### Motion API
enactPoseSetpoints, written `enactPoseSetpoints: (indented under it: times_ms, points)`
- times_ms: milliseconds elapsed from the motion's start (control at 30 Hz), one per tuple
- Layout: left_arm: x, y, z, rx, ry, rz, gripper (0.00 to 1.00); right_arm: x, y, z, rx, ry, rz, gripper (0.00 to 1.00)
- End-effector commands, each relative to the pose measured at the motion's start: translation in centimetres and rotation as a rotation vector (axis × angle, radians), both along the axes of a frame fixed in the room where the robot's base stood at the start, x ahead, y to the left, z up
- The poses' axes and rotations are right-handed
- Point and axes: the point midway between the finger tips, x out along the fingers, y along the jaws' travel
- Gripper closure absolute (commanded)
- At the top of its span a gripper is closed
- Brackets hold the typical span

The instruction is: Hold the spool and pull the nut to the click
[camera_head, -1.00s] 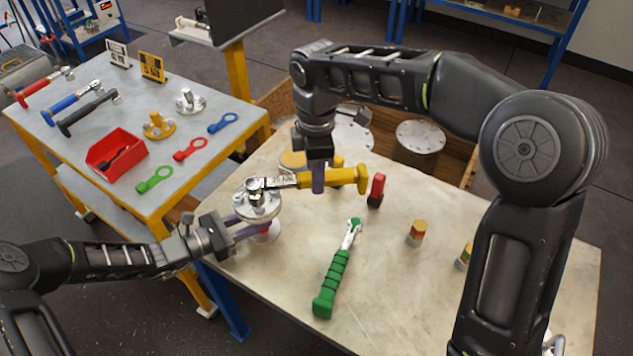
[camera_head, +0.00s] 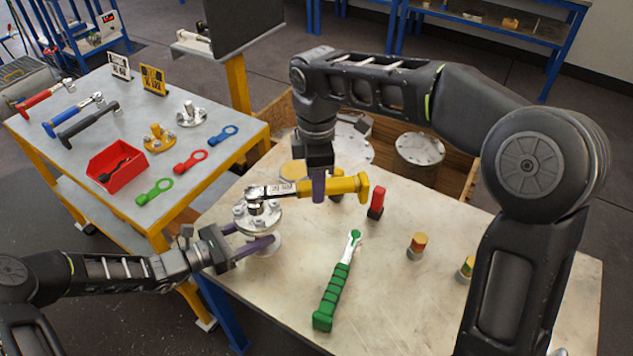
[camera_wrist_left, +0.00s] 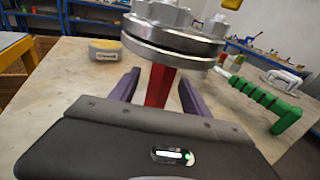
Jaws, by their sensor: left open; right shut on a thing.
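The spool (camera_head: 258,217), a silver flanged piece with bolts on top, stands at the table's left edge. In the left wrist view its stacked flanges (camera_wrist_left: 172,44) show above a red part (camera_wrist_left: 159,86). My left gripper (camera_head: 252,237) is open below the flange, with a purple finger on each side of the red part; contact cannot be told. My right gripper (camera_head: 318,187) is shut on the yellow handle of a torque wrench (camera_head: 343,186). The wrench lies level, its head over a nut (camera_head: 254,195) on the flange; how it sits on the nut is partly hidden.
A green-handled ratchet (camera_head: 334,295) lies on the table (camera_head: 300,265). The side table at left holds wrenches, ring tags and a red bin (camera_head: 117,172). A wooden crate (camera_head: 458,160) is behind.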

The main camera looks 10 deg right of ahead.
Motion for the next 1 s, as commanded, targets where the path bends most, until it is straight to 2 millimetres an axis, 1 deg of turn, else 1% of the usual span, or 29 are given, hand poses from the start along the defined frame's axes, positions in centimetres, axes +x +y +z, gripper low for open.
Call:
enactPoseSetpoints:
  times_ms: [167, 267, 367, 600, 733, 833, 1000]
  points:
    - [-0.3, 0.9, 0.1, 0.001, 0.000, 0.001, 0.45, 0.0, 0.0, 0.1, 0.001, -0.002, 0.000, 1.00]
    - [-0.6, 2.1, 0.2, 0.002, 0.000, 0.003, 0.45, 0.0, 0.0, 0.1, 0.001, -0.002, 0.000, 1.00]
    - [-1.2, 3.7, 0.4, 0.003, 0.000, 0.003, 0.45, 0.0, 0.0, 0.1, 0.001, -0.002, 0.000, 1.00]
    - [-2.8, 8.1, 0.8, 0.002, 0.000, 0.004, 0.45, 0.0, 0.0, 0.1, 0.001, -0.002, 0.000, 1.00]
    - [-3.5, 10.0, 1.0, 0.001, -0.001, 0.002, 0.45, 0.0, 0.0, 0.1, 0.001, -0.002, 0.000, 1.00]
    - [-3.9, 10.8, 1.1, 0.001, 0.001, 0.001, 0.45, 0.0, 0.0, 0.1, 0.001, -0.002, 0.000, 1.00]
    - [-4.1, 11.2, 1.2, 0.001, 0.001, -0.001, 0.45, 0.0, 0.0, 0.1, 0.001, -0.002, 0.000, 1.00]
